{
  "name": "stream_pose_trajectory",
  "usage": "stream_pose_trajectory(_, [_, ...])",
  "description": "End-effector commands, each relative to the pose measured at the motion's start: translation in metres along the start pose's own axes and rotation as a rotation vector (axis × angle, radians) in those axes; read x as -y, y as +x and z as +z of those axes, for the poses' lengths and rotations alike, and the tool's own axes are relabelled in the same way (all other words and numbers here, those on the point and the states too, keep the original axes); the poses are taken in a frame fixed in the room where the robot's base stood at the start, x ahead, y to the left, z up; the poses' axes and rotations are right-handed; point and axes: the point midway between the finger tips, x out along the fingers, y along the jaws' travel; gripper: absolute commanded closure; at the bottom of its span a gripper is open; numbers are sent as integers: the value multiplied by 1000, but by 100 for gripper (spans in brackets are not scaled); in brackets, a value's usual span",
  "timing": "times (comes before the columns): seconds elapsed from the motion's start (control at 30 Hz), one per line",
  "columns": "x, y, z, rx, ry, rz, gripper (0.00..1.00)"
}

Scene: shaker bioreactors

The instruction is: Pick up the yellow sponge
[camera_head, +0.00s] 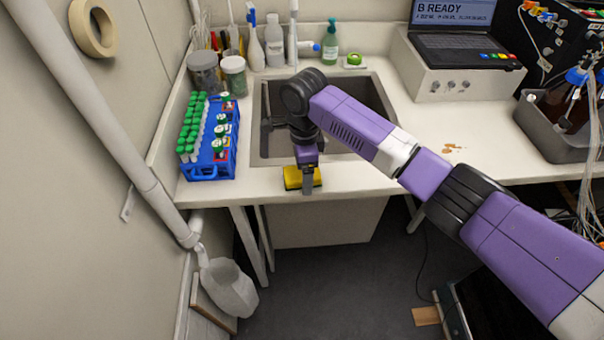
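The yellow sponge (291,176) is at the front edge of the white counter, just in front of the sink. Its yellow body shows on both sides of my gripper, with a darker band along its lower side. My gripper (308,180) points down at the sponge from above, and a grey finger covers part of the sponge's front. The other finger is hidden. I cannot tell whether the fingers are closed on the sponge, or whether it rests on the counter or is slightly raised.
A blue rack (208,172) of green-capped tubes stands left of the sink (272,92). Jars, bottles and the faucet line the back. A laptop (462,48) on a white box and a grey tray (562,135) with bottles are at right. Brown spots mark the bare right counter.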

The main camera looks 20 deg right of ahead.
Motion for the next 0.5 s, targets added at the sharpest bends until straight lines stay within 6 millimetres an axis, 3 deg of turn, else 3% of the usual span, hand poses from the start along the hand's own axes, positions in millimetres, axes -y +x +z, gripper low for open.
stream_pose_trajectory(0.27, [0,4,0,1,1,-1,18])
stream_pose_trajectory(0.5, [0,4,0,1,0,-1,63])
